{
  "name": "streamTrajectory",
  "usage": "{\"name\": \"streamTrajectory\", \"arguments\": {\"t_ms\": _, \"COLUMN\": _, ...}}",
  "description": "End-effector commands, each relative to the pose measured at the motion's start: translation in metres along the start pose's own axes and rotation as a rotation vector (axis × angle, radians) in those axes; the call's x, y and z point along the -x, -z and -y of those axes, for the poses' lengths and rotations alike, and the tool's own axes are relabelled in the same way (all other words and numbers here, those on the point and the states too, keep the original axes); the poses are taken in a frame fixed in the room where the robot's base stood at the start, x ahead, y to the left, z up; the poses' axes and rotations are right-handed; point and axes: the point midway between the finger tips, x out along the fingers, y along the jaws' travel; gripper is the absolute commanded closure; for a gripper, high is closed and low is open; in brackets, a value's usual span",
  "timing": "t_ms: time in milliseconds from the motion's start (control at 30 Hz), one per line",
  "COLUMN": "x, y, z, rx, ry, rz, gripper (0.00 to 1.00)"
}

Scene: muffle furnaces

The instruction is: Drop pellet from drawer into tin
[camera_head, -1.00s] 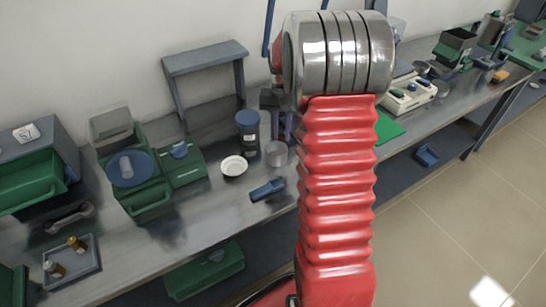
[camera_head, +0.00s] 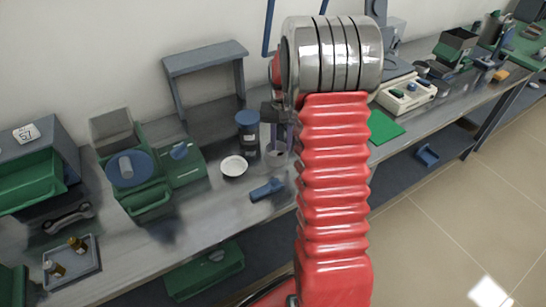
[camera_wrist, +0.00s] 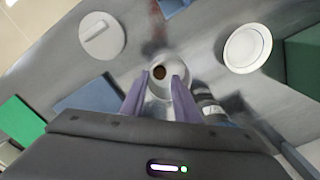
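A small pale grey tin (camera_head: 277,157) stands on the bench, partly hidden by my arm in the head view. In the wrist view the tin (camera_wrist: 176,104) lies between the fingers of my gripper (camera_wrist: 161,77). A small brown round spot (camera_wrist: 160,72), perhaps the pellet, shows in its round mouth. I cannot tell how deep it sits. The purple fingers are spread apart, with no clear contact on the tin. In the head view my gripper (camera_head: 281,146) points down, mostly hidden. Green drawers show at the left (camera_head: 30,187) and below a blue disc (camera_head: 148,203); which held the pellet is unclear.
A white dish (camera_head: 233,166), a dark blue-lidded jar (camera_head: 248,134) and a blue tool (camera_head: 267,189) are near the tin. A grey stand (camera_head: 205,60) rises behind. A tray with small bottles (camera_head: 72,264) is at front left. A green mat (camera_head: 384,127) lies right of my arm.

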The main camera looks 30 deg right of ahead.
Motion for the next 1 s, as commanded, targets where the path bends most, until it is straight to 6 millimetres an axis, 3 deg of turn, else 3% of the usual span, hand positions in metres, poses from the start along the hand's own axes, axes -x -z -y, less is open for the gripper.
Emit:
{"name": "streamTrajectory", "arguments": {"t_ms": 167, "x": 0.000, "y": 0.000, "z": 0.000, "rx": 0.000, "ry": 0.000, "rz": 0.000, "gripper": 0.59}}
{"name": "streamTrajectory", "arguments": {"t_ms": 567, "x": 0.007, "y": 0.001, "z": 0.000, "rx": 0.000, "ry": 0.000, "rz": -0.002, "gripper": 0.59}}
{"name": "streamTrajectory", "arguments": {"t_ms": 1000, "x": 0.074, "y": 0.001, "z": 0.001, "rx": 0.000, "ry": 0.001, "rz": -0.004, "gripper": 0.59}}
